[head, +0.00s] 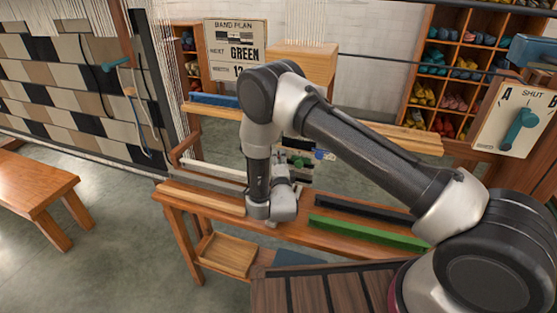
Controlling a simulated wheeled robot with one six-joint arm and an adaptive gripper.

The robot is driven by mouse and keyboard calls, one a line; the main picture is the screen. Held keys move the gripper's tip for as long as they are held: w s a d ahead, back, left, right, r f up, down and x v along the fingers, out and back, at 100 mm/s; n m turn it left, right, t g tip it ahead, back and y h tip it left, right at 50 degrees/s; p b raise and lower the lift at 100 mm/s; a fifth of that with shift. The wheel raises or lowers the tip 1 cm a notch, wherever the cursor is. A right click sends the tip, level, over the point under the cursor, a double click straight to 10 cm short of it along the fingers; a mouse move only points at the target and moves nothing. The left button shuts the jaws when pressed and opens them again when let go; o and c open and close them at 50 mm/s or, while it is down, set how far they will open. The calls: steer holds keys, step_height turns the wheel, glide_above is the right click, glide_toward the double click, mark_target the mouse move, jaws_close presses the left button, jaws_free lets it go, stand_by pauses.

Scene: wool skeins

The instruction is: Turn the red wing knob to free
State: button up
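I cannot make out a red wing knob in the head view; my arm covers part of the wooden loom frame where the picture is crowded. My wrist (272,205) hangs down in front of the loom, over the wooden bench (330,231). I cannot make out the fingers of my gripper, which seem hidden behind or beyond the wrist. Small green and blue parts (320,155) show just to the right of the wrist, too small to tell. A teal lever (521,126) sits on a pale board marked "A" and "SHUT" at the far right.
A green bar (368,233) and a black bar (360,212) lie on the bench right of my wrist. An empty wooden tray (227,254) is below. A stool (35,190) stands left, with open floor between. A sign (237,49) reads "BAND PLAN".

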jaws_close()
steer(key=shift+n, duration=0.3)
steer(key=n+g+h, duration=0.1)
steer(key=n+g, duration=0.1)
steer(key=n, duration=0.2)
steer(key=n+g+h, duration=0.1)
steer(key=n+h, duration=0.1)
steer(key=n, duration=0.2)
steer(key=n+g+h, duration=0.2)
steer(key=n, duration=0.2)
steer(key=shift+a+r+n+g, duration=0.25)
steer(key=shift+n+g, duration=0.05)
steer(key=shift+n, duration=0.1)
stand_by(0.8)
